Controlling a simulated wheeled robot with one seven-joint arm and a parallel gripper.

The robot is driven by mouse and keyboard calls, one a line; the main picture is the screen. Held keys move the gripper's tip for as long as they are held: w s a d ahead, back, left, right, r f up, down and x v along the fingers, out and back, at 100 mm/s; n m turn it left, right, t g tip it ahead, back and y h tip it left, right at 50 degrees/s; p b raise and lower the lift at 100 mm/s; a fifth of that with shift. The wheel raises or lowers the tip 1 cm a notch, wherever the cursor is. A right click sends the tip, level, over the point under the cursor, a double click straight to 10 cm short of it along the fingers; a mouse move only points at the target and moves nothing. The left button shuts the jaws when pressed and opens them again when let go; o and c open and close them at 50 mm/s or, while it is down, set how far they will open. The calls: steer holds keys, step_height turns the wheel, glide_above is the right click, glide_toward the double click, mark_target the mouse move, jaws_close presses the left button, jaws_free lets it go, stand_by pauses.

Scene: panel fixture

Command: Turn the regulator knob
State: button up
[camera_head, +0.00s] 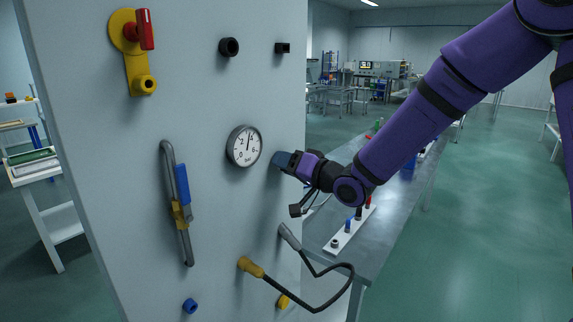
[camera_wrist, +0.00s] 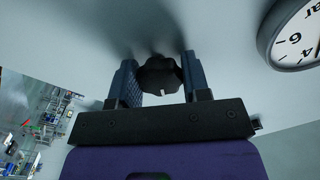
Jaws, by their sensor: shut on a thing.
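The regulator knob (camera_wrist: 160,75) is black with a lobed edge and a white pointer mark. It sits on the pale panel (camera_head: 215,100) and shows between my fingers in the wrist view. My gripper (camera_wrist: 160,82) is shut on the knob, one blue-grey finger on each side. In the head view my gripper (camera_head: 281,160) reaches the panel from the right and hides the knob. The round pressure gauge (camera_head: 244,146) is just left of my gripper, and its edge also shows in the wrist view (camera_wrist: 297,38).
A red-handled yellow valve (camera_head: 140,50) is at upper left. A pipe with a blue lever (camera_head: 183,184) is left of the gauge. Below, a yellow plug (camera_head: 250,266) and a grey connector (camera_head: 289,236) have a black cable. A workbench (camera_head: 385,215) stands behind the arm.

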steer(key=shift+f+m, duration=0.1)
steer(key=shift+m, duration=1.1)
steer(key=o, duration=0.9)
steer(key=v, duration=1)
steer(key=shift+s+d, duration=0.3)
